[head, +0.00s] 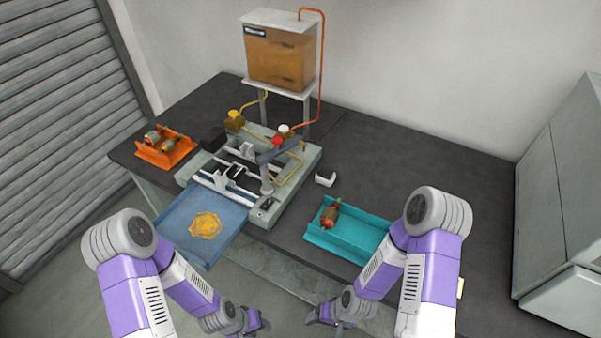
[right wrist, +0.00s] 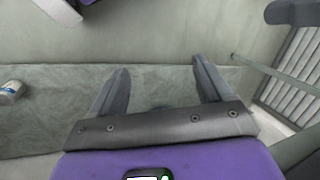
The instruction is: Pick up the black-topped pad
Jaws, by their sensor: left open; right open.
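I cannot clearly pick out a black-topped pad. A small white piece (head: 325,179) lies on the dark table right of the winding machine, and a black block (head: 213,138) sits at the machine's back left; I cannot tell if either is the pad. My left gripper (head: 262,326) is open and empty at the bottom of the head view, in front of the table. My right gripper (head: 316,315) is open and empty there too, to its right. In the right wrist view its two fingers (right wrist: 160,72) are spread with nothing between them.
The winding machine (head: 262,207) stands mid-table, with a blue tray (head: 180,222) at its front. A teal tray (head: 352,238) holds an armature (head: 329,217). An orange tray (head: 165,156) is at left. A brown tank (head: 280,57) stands behind. The table's right side is clear.

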